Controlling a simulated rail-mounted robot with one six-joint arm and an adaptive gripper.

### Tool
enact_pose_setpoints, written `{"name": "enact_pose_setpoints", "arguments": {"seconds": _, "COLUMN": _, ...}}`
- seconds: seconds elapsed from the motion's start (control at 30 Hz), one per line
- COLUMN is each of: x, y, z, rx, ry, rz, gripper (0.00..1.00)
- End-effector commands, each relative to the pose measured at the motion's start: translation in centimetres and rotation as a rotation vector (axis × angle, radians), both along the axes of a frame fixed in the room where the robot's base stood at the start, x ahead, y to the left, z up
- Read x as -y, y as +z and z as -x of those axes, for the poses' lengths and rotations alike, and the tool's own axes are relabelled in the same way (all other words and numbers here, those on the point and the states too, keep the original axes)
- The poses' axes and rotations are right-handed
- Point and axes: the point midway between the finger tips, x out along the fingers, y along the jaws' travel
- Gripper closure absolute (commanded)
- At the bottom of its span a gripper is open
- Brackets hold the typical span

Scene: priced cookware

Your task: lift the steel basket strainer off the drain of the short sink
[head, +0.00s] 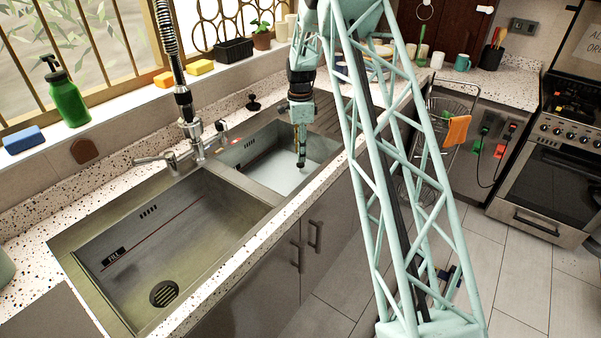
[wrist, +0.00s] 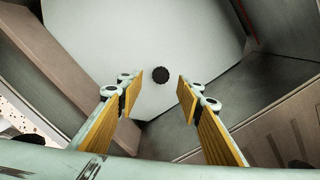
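My gripper (head: 301,160) points down into the smaller, far sink (head: 234,152), whose floor looks pale and watery. In the wrist view my gripper (wrist: 156,92) is open, its two yellow-padded fingers apart and nothing between them. A small dark round piece (wrist: 160,74), apparently the strainer on the drain, lies on the pale floor beyond the fingertips, roughly centred between them. It looks apart from the fingers; its height and details are too small to tell. In the head view I cannot make it out.
The larger near sink (head: 205,208) has a dark slotted drain (head: 164,293). The tap (head: 186,115) and its lever stand behind the sinks. A black stopper-like object (head: 253,102) sits on the counter behind the far sink. The sink walls surround my gripper closely.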

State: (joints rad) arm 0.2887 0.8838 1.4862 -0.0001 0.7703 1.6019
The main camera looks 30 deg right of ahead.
Motion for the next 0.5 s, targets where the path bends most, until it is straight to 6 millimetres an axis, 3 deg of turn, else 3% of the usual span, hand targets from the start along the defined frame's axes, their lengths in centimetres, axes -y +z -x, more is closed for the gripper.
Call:
{"name": "enact_pose_setpoints", "arguments": {"seconds": 0.2, "x": 0.0, "y": -2.0, "z": 0.0, "rx": 0.001, "ry": 0.000, "rz": 0.000, "gripper": 0.67}}
{"name": "enact_pose_setpoints", "arguments": {"seconds": 0.5, "x": 0.0, "y": -2.4, "z": 0.0, "rx": 0.001, "ry": 0.000, "rz": 0.000, "gripper": 0.67}}
